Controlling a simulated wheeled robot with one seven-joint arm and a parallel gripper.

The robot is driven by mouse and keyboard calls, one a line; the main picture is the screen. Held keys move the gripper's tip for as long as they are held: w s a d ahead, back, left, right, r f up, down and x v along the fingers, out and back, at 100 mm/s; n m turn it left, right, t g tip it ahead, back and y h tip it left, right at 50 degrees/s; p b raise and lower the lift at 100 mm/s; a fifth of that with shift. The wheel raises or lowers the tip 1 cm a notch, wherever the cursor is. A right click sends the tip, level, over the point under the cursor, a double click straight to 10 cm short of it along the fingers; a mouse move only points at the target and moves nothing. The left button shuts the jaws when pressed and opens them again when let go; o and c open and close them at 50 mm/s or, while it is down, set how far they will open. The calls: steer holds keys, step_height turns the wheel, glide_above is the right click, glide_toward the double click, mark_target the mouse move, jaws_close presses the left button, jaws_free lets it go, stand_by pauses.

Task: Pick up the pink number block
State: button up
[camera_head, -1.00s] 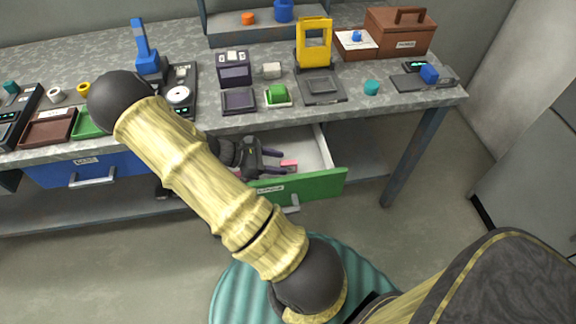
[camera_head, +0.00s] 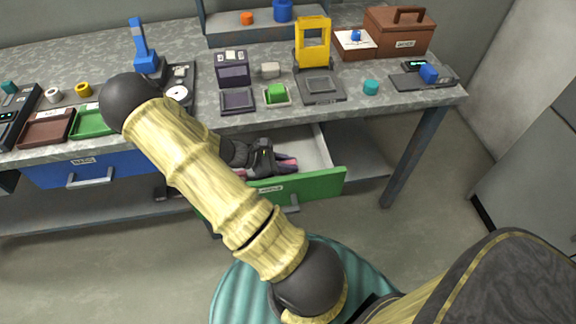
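The green-fronted drawer (camera_head: 325,183) under the table is pulled open. The pink block (camera_head: 291,162) lies inside it and is mostly covered by my gripper (camera_head: 286,165). Only small pink patches show at the dark fingertips, and no number on it can be read. My gripper is down inside the drawer, with its fingers pointing right, at the block. The fingers are small and overlap the block in this view, so I cannot tell whether they are closed on it.
My arm crosses the middle of the view and hides the drawer's left part. The grey tabletop (camera_head: 210,118) above holds a green block (camera_head: 277,93), a yellow frame (camera_head: 314,45) and a brown box (camera_head: 400,32). A blue drawer (camera_head: 120,168) is at the left.

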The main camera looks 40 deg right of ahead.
mark_target(287, 162)
jaws_close()
steer(key=shift+r, duration=0.1)
step_height(287, 162, up, 18)
steer(key=p, duration=0.4)
steer(key=shift+w, duration=0.1)
stand_by(0.3)
